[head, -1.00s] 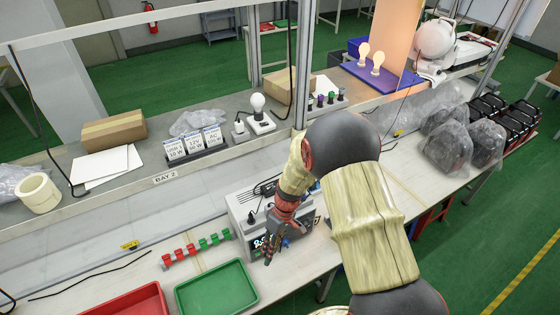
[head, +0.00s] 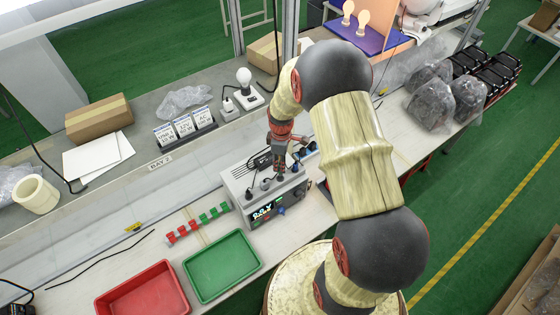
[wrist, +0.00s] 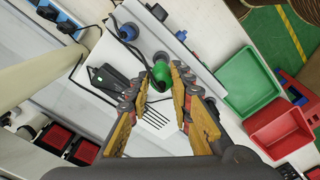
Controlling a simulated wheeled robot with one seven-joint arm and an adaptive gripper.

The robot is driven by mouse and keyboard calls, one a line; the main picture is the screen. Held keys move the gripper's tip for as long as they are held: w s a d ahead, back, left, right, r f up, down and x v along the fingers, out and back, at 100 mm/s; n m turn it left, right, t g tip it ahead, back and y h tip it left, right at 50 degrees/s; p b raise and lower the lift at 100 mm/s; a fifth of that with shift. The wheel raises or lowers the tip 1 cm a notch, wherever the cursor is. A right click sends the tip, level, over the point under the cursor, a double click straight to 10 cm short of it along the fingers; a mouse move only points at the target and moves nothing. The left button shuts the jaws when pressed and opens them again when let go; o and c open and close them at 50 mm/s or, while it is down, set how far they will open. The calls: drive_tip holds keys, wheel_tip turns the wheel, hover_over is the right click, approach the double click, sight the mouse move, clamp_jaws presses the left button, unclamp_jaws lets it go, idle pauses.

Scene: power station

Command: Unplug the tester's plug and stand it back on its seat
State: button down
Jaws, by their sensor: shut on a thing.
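The tester (head: 235,184) is a pale box with a lit display and knobs on its front, on the bench. Several dark plugs or fittings stand on its top. My gripper (head: 279,174) points down over the tester's top. In the wrist view, my gripper (wrist: 160,84) has its fingertips closed about a round green plug-like piece (wrist: 162,73). I cannot tell whether this piece is in a socket or lifted clear. A black adapter (wrist: 115,85) with a cable lies on the tester's top, beside the fingers.
A green tray (head: 222,266) and a red tray (head: 148,294) sit left of the tester. A row of red and green blocks (head: 197,222) lies close by. Cards (head: 184,127) and a bulb (head: 244,77) stand on the shelf behind. Bagged goods (head: 433,103) are at right.

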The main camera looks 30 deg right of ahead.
drive_tip(key=shift+f+b, duration=1.5)
drive_tip(key=shift+f, duration=1.2)
drive_tip(key=c, duration=1.5)
unclamp_jaws()
drive_tip(key=shift+r, duration=0.1)
wheel_tip(320, 180, up, 12)
drive_tip(key=shift+f, duration=0.1)
